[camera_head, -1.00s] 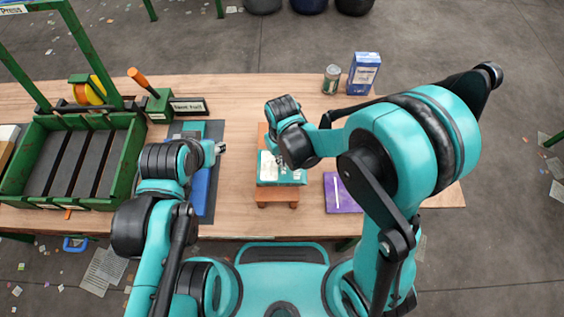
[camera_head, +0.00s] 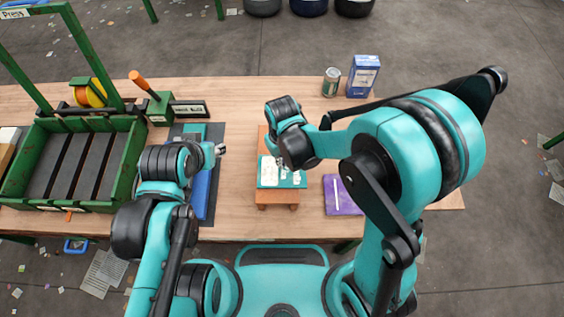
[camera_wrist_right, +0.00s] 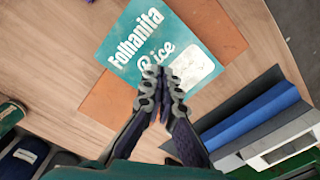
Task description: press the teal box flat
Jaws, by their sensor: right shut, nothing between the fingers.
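The teal box (camera_head: 268,182) lies on a brown wooden stand (camera_head: 278,198) at the table's middle. Its top face, with white "Folhanita Rice" lettering and a pale label, shows in the right wrist view (camera_wrist_right: 120,55). It looks thin and flat. My right gripper (camera_wrist_right: 163,85) is shut and empty, fingertips together over the label's edge. I cannot tell whether they touch the box. In the head view the right wrist hides part of its far side. My left gripper (camera_head: 221,149) is left of the stand, away from the box; its fingers are too small to judge.
A purple packet (camera_head: 342,196) lies right of the stand. A can (camera_head: 331,82) and a blue carton (camera_head: 363,76) stand behind. At left are a dark mat with blue and teal flat items (camera_head: 200,190) and a green slatted crate (camera_head: 133,165).

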